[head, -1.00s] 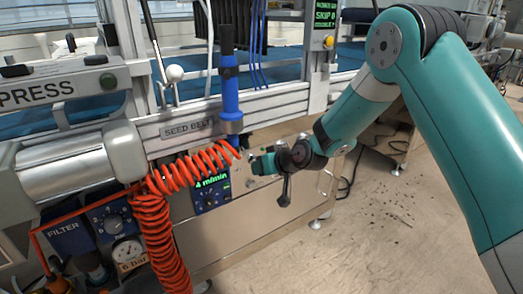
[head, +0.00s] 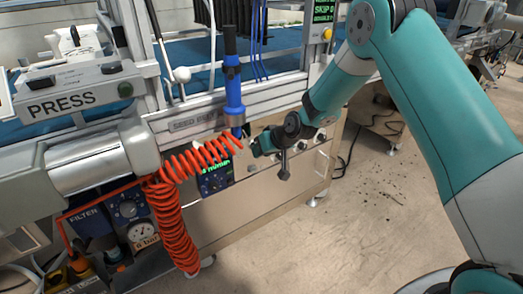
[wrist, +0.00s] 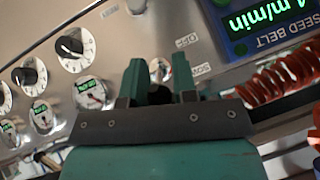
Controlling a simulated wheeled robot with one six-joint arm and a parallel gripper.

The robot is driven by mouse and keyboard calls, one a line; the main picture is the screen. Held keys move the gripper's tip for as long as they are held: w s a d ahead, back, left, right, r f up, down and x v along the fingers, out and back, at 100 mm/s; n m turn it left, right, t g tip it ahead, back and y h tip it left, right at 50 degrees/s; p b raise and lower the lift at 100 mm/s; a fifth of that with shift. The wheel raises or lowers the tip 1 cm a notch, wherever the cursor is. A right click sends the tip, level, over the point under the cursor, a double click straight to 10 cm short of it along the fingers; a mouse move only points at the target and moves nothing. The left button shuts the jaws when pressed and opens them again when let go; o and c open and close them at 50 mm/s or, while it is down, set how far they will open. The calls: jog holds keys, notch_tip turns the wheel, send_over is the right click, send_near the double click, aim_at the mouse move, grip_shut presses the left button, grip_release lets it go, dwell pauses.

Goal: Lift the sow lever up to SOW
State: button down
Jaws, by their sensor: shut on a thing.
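My gripper (wrist: 162,84) is up against the steel control panel (wrist: 115,30) in the wrist view, its two teal fingers shut on the sow lever. The lever is mostly hidden between the fingers, so its exact angle cannot be told. The printed words OFF and SOW stand upside down on the panel just right of the fingers. In the head view my gripper (head: 258,146) is at the panel, right of the blue display box (head: 215,178), and the lever is hidden behind it.
The SEED BELT display (wrist: 265,22) and an orange coiled hose (wrist: 275,85) lie to the right in the wrist view. Several dials (wrist: 71,47) and gauges fill the left. In the head view the coiled hose (head: 172,215) hangs left of my gripper. The floor at right is open.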

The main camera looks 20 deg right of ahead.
jog(key=c, duration=0.9)
grip_release()
jog(key=shift+r, duration=0.1)
jog(key=p+v, duration=0.3)
jog(key=v, duration=1.4)
jog(key=shift+s+p, duration=0.2)
jog(key=shift+p, duration=0.1)
jog(key=shift+d, duration=0.1)
jog(key=s+a+r+n+g+y, duration=0.1)
jog(key=s+a+r+n+g, duration=0.15)
jog(key=s+a+r, duration=0.65)
jog(key=s+a+r+n+g+h, duration=0.1)
jog(key=s+g, duration=0.1)
jog(key=s, duration=0.8)
jog(key=s+a+r+n+g, duration=0.1)
jog(key=s+r+g, duration=0.1)
jog(key=s, duration=0.7)
notch_tip(320, 180, up, 25)
jog(key=s+p, duration=0.1)
jog(key=p, duration=2.4)
jog(key=shift+s+h, duration=0.3)
